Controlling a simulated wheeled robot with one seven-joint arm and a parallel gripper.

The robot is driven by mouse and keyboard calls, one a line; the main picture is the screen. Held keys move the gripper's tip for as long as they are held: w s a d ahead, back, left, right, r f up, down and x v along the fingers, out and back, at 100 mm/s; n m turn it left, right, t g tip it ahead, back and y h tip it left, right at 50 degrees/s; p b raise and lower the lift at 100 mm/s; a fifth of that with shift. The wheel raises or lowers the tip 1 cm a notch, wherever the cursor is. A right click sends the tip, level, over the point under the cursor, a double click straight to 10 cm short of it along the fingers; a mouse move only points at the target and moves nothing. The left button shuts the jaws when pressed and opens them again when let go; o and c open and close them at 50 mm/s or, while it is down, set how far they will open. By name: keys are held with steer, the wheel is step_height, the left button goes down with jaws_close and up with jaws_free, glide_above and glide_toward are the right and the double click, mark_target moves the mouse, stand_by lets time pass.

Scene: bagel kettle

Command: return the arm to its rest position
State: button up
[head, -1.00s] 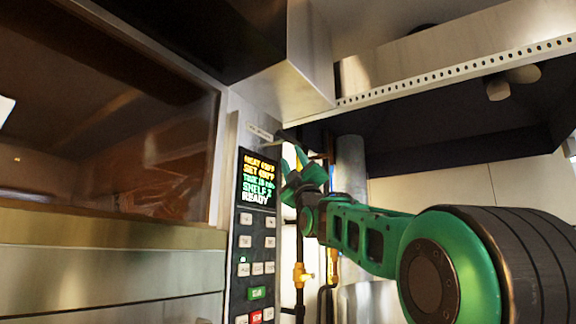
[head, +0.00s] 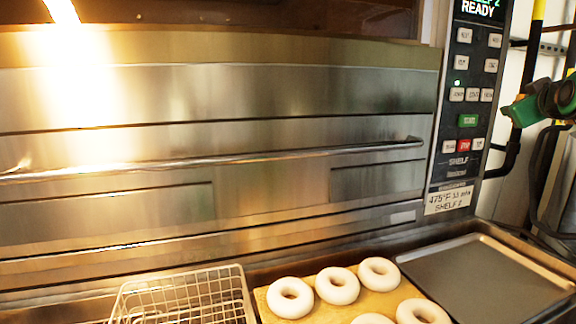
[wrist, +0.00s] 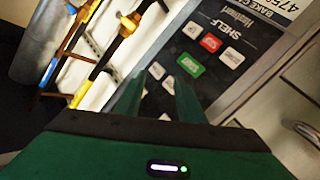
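My gripper (head: 522,108) is at the right edge of the head view, to the right of the oven's control panel; only part of it and the arm shows there. In the wrist view my gripper (wrist: 157,82) has its two green fingers apart with nothing between them. The control panel (wrist: 226,48) lies beyond the fingertips, with red and green buttons. The same control panel (head: 468,100) stands upright in the head view. I cannot tell the exact distance from fingertips to panel.
The steel oven front with its long handle (head: 240,158) fills the left. Below are a wire basket (head: 240,292), a wooden board (head: 318,312) with several pale bagels, and a grey tray (head: 485,275). Yellow and dark pipes (wrist: 118,45) run beside the panel.

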steer(key=s+a+f+m+g+y, duration=0.1)
steer(key=s+a+f+g, duration=0.2)
steer(key=f, duration=0.5)
steer(key=s+a+f+m+g+y, duration=0.1)
steer(key=s+f+m+g, duration=0.1)
steer(key=s+f, duration=0.45)
steer(key=s+a+f+m+g+y, duration=0.1)
steer(key=s+a+f+g, duration=0.15)
steer(key=f, duration=0.75)
steer(key=s+a+f+m+g+y, duration=0.2)
steer(key=s+a+f+g, duration=0.2)
steer(key=s+f, duration=0.3)
steer(key=s+a+f+m+g+y, duration=0.2)
steer(key=s+a+f, duration=0.3)
steer(key=s, duration=0.9)
step_height(320, 180, down, 2)
steer(key=shift+a+f+g, duration=0.15)
steer(key=shift+a+g, duration=0.05)
steer(key=shift+g, duration=0.65)
steer(key=shift+w+f, duration=0.25)
steer(key=shift+w, duration=0.35)
